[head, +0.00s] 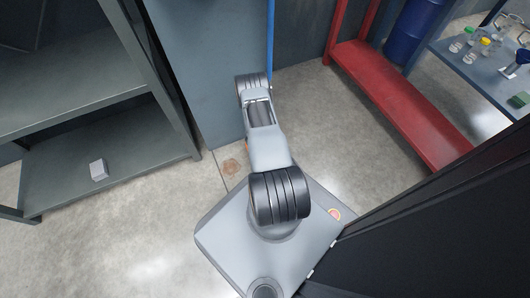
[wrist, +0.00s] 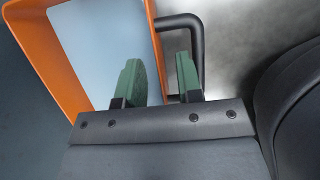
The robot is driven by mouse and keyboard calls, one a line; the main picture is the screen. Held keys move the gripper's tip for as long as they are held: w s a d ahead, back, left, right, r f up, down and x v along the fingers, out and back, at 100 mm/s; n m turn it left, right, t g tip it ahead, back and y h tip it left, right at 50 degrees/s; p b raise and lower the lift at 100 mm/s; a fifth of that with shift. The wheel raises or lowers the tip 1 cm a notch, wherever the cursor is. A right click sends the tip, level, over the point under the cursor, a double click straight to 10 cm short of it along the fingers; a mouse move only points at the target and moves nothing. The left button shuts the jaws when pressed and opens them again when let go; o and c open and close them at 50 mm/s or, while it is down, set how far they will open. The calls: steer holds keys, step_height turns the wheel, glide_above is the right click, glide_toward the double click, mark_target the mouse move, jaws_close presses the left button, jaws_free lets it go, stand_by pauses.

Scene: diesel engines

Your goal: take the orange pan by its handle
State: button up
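The orange pan (wrist: 52,62) shows in the wrist view at upper left, with orange walls around a pale grey-blue inside. Its dark handle (wrist: 188,20) is a bent bar standing out from the pan's right side. My gripper (wrist: 160,75) is open, with two green fingers apart. The left finger overlaps the pan's inside near its right wall. The right finger overlaps the handle's outer bar and partly hides it. I cannot tell whether either finger touches anything.
A grey shelf (head: 70,95) stands at left with a small grey block (head: 98,170) on it. A blue-grey panel (head: 205,60) stands behind my arm. A red bench (head: 395,100) and a blue table (head: 480,70) with small jars stand at right. Concrete floor is clear at lower left.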

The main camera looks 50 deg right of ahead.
steer(key=shift+s+d+f, duration=0.1)
steer(key=shift+d+f, duration=0.05)
steer(key=shift+f, duration=0.35)
steer(key=shift+c, duration=0.4)
jaws_close()
steer(key=shift+r, duration=0.1)
